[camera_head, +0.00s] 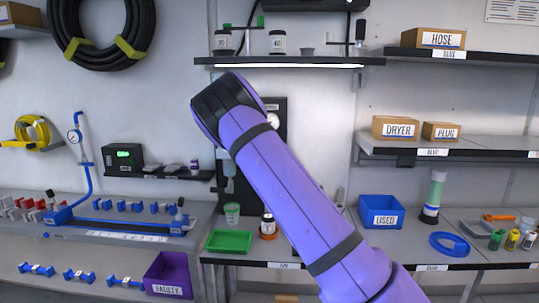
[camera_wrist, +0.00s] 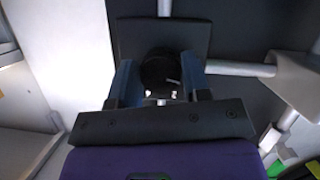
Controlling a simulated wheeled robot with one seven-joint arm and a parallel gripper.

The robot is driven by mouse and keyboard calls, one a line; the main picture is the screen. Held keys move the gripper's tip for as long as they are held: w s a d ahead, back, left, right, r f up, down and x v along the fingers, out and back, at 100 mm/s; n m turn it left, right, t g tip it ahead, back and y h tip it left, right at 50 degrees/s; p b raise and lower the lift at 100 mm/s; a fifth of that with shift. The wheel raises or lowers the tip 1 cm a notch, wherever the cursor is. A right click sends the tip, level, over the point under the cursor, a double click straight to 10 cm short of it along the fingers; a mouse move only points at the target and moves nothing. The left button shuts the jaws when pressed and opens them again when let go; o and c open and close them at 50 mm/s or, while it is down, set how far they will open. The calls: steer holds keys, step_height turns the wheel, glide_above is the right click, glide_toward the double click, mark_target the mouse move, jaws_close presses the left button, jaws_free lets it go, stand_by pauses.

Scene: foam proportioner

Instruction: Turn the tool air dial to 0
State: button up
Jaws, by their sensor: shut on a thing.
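In the wrist view a round black dial (camera_wrist: 157,72) stands out from a dark square plate (camera_wrist: 133,32). A short white mark on the dial points right and slightly down. My gripper (camera_wrist: 159,75) has one blue-grey finger on each side of the dial and is shut on it. No readable scale or number shows around the dial. In the head view my purple arm reaches up toward the back wall and hides the dial and my gripper; part of a black panel (camera_head: 273,108) shows behind the arm.
A lit shelf (camera_head: 290,62) with small jars is above the arm. In the wrist view a grey pipe (camera_wrist: 240,68) runs right from the plate.

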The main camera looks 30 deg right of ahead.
stand_by(0.3)
steer(key=o, duration=0.9)
steer(key=v, duration=1)
steer(key=shift+s+a+r, duration=0.15)
steer(key=shift+s, duration=0.15)
